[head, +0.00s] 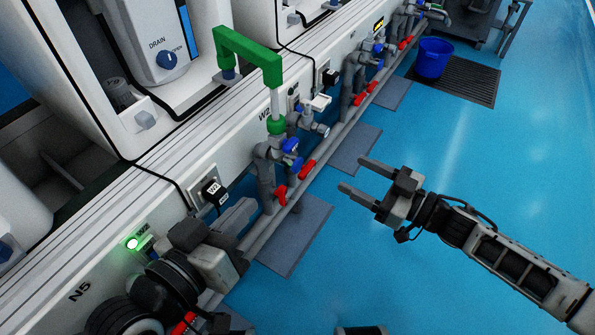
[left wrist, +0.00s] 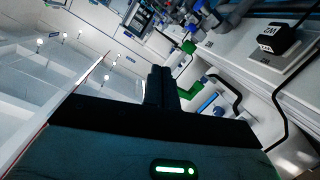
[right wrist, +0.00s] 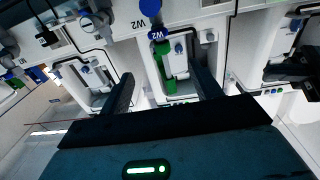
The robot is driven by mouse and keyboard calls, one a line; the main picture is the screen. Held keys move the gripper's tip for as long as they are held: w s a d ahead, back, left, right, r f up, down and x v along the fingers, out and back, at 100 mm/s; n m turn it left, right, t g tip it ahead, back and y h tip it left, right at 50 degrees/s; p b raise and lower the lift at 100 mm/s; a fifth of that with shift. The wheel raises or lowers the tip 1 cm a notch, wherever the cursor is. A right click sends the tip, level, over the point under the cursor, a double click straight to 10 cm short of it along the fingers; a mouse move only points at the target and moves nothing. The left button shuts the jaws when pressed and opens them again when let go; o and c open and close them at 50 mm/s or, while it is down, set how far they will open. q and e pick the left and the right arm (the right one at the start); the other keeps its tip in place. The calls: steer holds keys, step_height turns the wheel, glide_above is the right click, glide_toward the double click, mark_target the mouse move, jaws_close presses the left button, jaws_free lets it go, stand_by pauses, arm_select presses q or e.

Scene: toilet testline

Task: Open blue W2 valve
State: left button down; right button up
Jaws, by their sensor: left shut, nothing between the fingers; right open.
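Two blue valve handles, an upper one (head: 290,145) and a lower one (head: 297,163), sit on grey pipework below the W2 label, under a green pipe (head: 248,47). Blue round parts also show between my fingers in the right wrist view (right wrist: 163,47). I cannot tell which handle is the W2 valve. My right gripper (head: 353,175) is open and empty, to the right of the valves and apart from them, its fingers pointing toward the wall. My left gripper (head: 240,213) is shut and empty, below and left of the valves; its fingers show closed together in the left wrist view (left wrist: 159,84).
Red handles (head: 307,169) sit beside the blue ones along a low grey pipe. A black plug (head: 211,191) with a cable is on the white panel near my left gripper. A blue bucket (head: 433,58) stands further back.

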steer(key=f, duration=0.1)
steer(key=b, duration=0.3)
glide_toward(295, 147)
steer(key=x, duration=0.3)
steer(key=shift+n+g, duration=0.3)
steer(key=b+x, duration=0.2)
steer(key=x, duration=0.3)
steer(key=shift+w+a+r, duration=0.1)
steer(key=shift+w+a, duration=0.05)
steer(key=shift+w, duration=0.1)
steer(key=shift+w+a, duration=0.2)
steer(key=shift+a, duration=0.2)
arm_select(q)
steer(key=r+t, duration=0.1)
steer(key=w+r+m+t+h, duration=0.1)
steer(key=r, duration=0.1)
steer(key=w+r+t+h, duration=0.1)
steer(key=shift+r+m+t, duration=0.25)
steer(key=shift+m+t, duration=0.05)
steer(key=shift+m, duration=0.1)
arm_select(e)
steer(key=shift+r, duration=0.1)
steer(key=c, duration=1)
